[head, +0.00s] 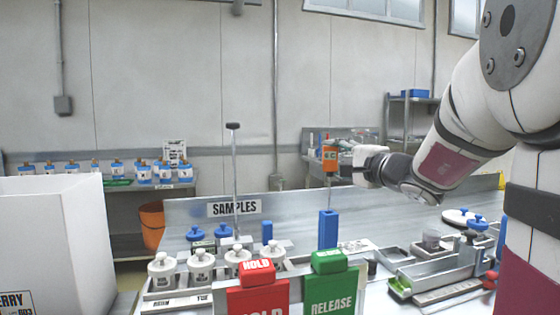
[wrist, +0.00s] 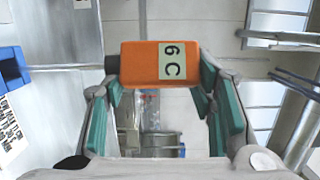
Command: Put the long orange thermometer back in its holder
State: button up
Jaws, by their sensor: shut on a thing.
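The orange thermometer (head: 330,158) is upright in the head view, its thin stem pointing down. In the wrist view its orange head (wrist: 140,64) carries a label reading 6 C. My gripper (head: 341,155) is shut on this orange head, with teal finger pads (wrist: 160,78) on either side of it. A tall blue block (head: 328,230), which looks like the holder, stands on the bench directly below the thermometer in the head view. The stem's lower end meets the block's top in the picture; I cannot tell whether it is inside.
Red HOLD (head: 258,292) and green RELEASE (head: 330,292) boxes stand in front. White lidded jars (head: 199,268) and a tall thin rod (head: 235,180) are left of the block. A metal fixture (head: 437,262) lies right. A large white box (head: 55,240) fills the left side.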

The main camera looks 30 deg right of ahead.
jog(key=shift+f, duration=0.25)
jog(key=o, duration=1.1)
jog(key=s, duration=1.2)
jog(key=shift+a, duration=0.45)
jog(key=shift+f, duration=0.1)
